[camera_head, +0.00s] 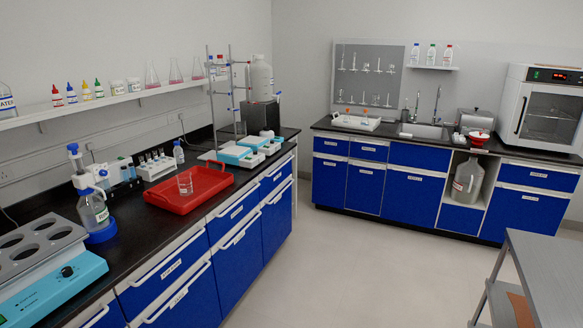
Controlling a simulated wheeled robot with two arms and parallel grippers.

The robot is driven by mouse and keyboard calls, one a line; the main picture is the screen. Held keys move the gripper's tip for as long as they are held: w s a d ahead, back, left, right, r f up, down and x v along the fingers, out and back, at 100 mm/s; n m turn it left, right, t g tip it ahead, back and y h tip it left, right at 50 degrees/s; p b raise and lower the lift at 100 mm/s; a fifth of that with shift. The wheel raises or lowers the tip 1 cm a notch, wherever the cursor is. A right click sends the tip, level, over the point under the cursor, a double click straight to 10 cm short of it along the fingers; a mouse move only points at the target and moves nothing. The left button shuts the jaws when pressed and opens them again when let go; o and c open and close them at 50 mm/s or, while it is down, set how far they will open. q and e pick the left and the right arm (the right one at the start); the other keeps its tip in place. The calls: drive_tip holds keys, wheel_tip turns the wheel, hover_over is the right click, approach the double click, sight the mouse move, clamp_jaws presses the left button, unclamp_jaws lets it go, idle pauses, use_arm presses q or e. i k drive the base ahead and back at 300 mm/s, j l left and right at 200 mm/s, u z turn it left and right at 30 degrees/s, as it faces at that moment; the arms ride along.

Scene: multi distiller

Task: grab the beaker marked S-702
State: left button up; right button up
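A clear glass beaker (185,183) stands upright on a red tray (213,191) on the left black counter. Another clear glass vessel, perhaps a beaker, shows faintly by the metal stand (239,129) farther back on the same counter. I cannot read the marking S-702 on either one. Neither of my grippers is in view.
The left counter also holds a blue heating block (55,276), a dispenser bottle (93,212), a tube rack (155,166) and blue-and-white hotplates (236,155). A grey table (550,265) stands at lower right. The floor (350,255) between is clear.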

sight(184, 180)
drive_tip(key=i+l+u, duration=0.1)
drive_tip(key=i, duration=0.55)
drive_tip(key=i+l+u, duration=0.1)
drive_tip(key=i, duration=0.6)
